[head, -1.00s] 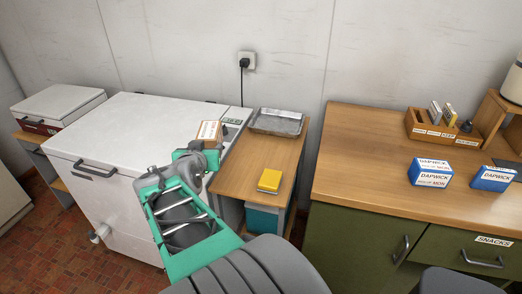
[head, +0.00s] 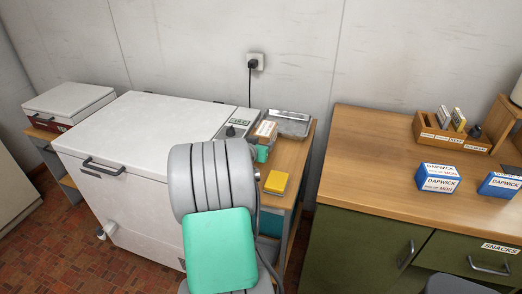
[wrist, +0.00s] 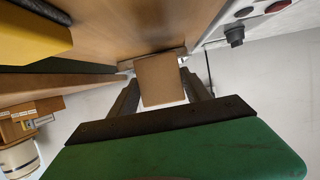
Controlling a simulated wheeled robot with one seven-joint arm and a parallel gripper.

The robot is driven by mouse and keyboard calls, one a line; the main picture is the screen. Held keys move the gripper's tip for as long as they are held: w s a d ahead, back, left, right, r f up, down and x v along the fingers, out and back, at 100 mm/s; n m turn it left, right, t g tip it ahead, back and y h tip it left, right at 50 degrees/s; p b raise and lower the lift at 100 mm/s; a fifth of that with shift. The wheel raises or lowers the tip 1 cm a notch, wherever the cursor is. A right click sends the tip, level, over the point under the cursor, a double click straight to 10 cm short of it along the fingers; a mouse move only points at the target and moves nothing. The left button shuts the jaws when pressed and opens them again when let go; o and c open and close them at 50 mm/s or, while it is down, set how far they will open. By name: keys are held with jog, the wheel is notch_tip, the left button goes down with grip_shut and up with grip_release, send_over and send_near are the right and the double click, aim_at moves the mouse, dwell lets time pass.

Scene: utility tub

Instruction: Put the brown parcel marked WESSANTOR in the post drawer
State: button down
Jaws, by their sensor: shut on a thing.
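No drawer marked for post shows; the one readable drawer label is SNACKS (head: 495,248), on the green cabinet at right.
A yellow box (head: 276,182) and a metal tray (head: 289,123) are on the small table. A white chest freezer (head: 145,130) stands left of it. The wooden counter (head: 350,150) carries blue DAPWICK boxes (head: 437,178) and an organiser (head: 450,138); its left part is clear.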

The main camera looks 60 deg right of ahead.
jog(key=f, duration=0.3)
jog(key=shift+d+f+p, duration=0.25)
jog(key=shift+p, duration=0.1)
jog(key=shift+f, duration=0.1)
jog(key=shift+f+b, duration=0.15)
jog(key=shift+b, duration=0.2)
jog(key=shift+c, duration=2.4)
grip_release()
jog(key=shift+a, duration=0.1)
